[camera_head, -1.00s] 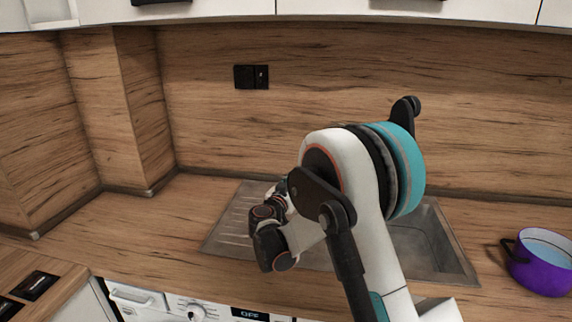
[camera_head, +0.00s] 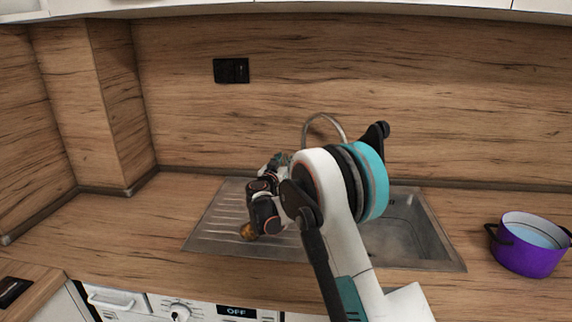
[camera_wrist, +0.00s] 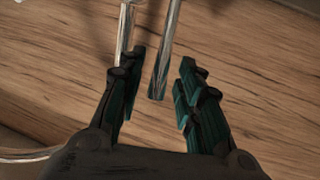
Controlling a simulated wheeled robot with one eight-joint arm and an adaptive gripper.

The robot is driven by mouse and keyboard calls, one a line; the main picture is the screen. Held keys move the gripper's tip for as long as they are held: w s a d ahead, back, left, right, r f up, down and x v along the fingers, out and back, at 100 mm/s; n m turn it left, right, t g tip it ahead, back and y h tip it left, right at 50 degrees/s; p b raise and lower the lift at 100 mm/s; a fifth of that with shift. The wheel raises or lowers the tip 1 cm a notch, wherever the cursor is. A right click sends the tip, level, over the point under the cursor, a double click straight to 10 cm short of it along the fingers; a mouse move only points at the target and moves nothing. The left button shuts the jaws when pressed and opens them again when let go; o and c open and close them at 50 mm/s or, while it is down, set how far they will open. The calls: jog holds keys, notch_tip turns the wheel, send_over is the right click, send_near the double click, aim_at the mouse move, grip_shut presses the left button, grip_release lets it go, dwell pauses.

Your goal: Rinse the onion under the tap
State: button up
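The onion (camera_head: 247,231) is a small brown round thing on the drainboard, at the lower left of the sink (camera_head: 427,240), partly hidden by my wrist. The tap (camera_head: 322,118) shows as a curved metal spout behind my arm; its base is hidden. My gripper (camera_head: 275,163) is near the back edge of the drainboard, left of the tap spout. In the wrist view my gripper (camera_wrist: 163,58) is open with nothing held. Two shiny metal tap parts (camera_wrist: 168,45) show between and beyond its fingers; whether they touch cannot be told.
A purple pot (camera_head: 528,258) with a pale blue inside stands on the counter right of the sink. A black socket (camera_head: 231,70) is on the wooden splashback. The counter (camera_head: 125,225) left of the drainboard is clear. A white appliance (camera_head: 190,307) is below the counter.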

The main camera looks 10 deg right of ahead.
jog(key=shift+x, duration=0.9)
grip_shut()
